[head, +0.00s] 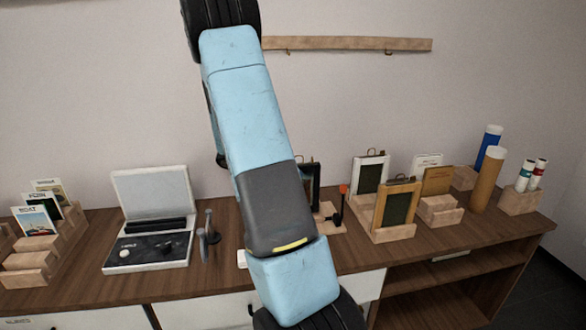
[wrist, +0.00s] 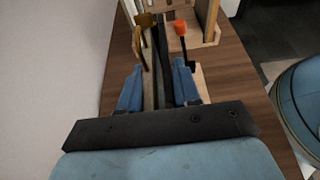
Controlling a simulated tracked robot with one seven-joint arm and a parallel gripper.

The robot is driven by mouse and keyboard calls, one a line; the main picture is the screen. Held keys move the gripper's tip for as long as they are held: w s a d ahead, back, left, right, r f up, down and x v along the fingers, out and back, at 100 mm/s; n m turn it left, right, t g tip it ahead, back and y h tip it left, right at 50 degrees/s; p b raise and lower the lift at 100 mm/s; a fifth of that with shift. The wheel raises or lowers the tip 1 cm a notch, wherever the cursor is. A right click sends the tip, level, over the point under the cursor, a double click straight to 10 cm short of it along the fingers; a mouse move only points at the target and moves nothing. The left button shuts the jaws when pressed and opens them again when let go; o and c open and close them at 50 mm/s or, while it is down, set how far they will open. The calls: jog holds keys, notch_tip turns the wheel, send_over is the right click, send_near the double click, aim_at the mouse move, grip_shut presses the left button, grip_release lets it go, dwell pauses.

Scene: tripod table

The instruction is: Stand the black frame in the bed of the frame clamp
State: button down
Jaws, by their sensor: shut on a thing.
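The black frame (head: 314,182) stands roughly upright at the middle of the table, its left part hidden behind my arm. In the wrist view the black frame (wrist: 161,62) shows edge-on between the two blue fingers of my gripper (wrist: 158,80), which is shut on it. The frame clamp (head: 332,222) has a pale wooden base and a black lever with an orange-red knob. In the wrist view the knob of the frame clamp (wrist: 180,28) is just right of the frame. I cannot tell whether the frame's lower edge touches the bed. My gripper is hidden in the head view.
Right of the clamp, a wooden rack (head: 392,234) holds framed slates. Beyond it are more wooden stands and tubes (head: 487,180). Left are a grey stand (head: 208,238), an open device (head: 150,230) and card racks (head: 38,240). The front strip of the table (head: 365,262) is bare.

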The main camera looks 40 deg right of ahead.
jog(key=shift+f, duration=1)
jog(key=c, duration=0.7)
grip_release()
jog(key=shift+f, duration=0.1)
jog(key=v, duration=1.3)
jog(key=shift+w+a, duration=0.15)
jog(key=shift+a, duration=0.2)
